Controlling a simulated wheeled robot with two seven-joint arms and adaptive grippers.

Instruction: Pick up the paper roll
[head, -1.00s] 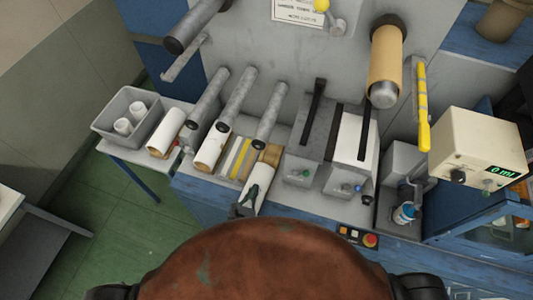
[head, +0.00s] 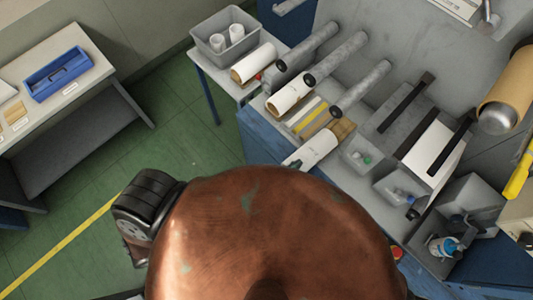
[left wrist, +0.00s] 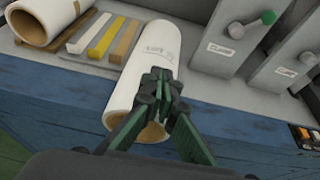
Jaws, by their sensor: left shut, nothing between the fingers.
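A white paper roll with printed text (left wrist: 150,50) lies on the bench in the left wrist view, its cardboard core showing at the near end. It also shows in the head view (head: 314,147), its near end hidden. My left gripper (left wrist: 162,80) is shut and empty, its fingertips in front of the roll's near half. I cannot tell whether they touch it. Other white rolls lie farther left, one (head: 289,93) beside the strips and one (head: 254,63) near the grey bin. My right gripper is out of view.
Grey rollers (head: 362,86) stick out above the bench. Coloured strips (left wrist: 98,38) lie beside the roll. Grey clamp blocks (left wrist: 290,50) stand to its right. A grey bin (head: 208,48) holds white cups. A blue tray (head: 58,74) sits on a side table.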

